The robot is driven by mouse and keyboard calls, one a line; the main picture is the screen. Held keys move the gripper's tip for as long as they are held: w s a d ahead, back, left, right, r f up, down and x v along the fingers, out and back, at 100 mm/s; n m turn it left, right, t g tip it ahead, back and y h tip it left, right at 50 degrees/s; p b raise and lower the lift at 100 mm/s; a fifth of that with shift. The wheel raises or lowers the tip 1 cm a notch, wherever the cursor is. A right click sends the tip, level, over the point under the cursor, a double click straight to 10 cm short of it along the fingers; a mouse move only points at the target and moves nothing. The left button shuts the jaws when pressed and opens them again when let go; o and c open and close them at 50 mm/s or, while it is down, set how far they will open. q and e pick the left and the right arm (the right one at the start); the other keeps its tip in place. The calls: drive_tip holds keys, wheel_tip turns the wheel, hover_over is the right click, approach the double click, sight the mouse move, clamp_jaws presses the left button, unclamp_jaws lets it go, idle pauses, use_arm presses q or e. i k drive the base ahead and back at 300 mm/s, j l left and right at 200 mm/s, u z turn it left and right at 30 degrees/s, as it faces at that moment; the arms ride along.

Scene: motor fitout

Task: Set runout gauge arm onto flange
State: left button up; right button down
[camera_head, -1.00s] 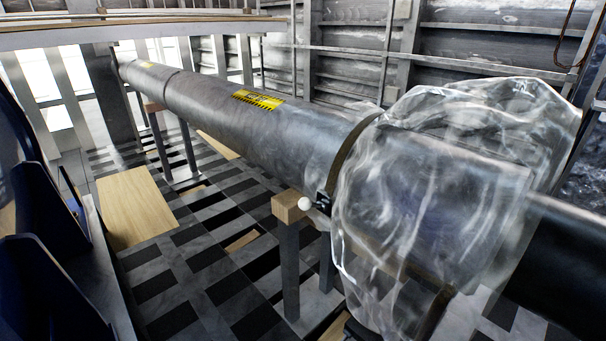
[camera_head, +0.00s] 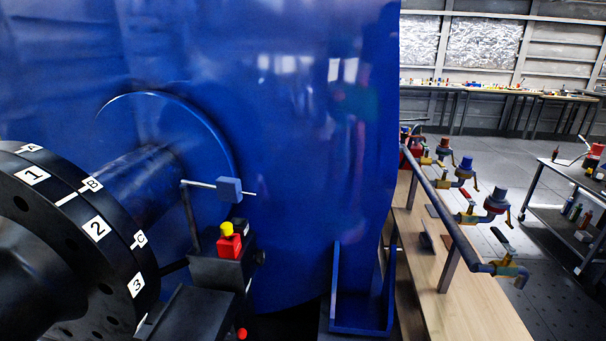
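A black flange (camera_head: 70,235) fills the lower left of the head view. Its rim has white labels 1, 2, 3 and A, B, C, with white marks. A blue shaft (camera_head: 135,185) runs from it into the large blue motor housing. Just right of the flange, a thin post carries a horizontal rod with a small blue block, which looks like the runout gauge arm (camera_head: 229,189). The rod's left end is apart from the flange rim in the picture; depth is hard to judge. Neither gripper is in view.
A dark block with a red and yellow button (camera_head: 229,242) stands beside the post. The blue housing (camera_head: 310,120) fills the middle. A pipe with several valves (camera_head: 465,215) runs over a wooden platform (camera_head: 430,270) at right. A cart (camera_head: 570,205) stands farther right, with open floor between.

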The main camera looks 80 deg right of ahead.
sight(229, 189)
drive_tip(key=z, duration=1.9)
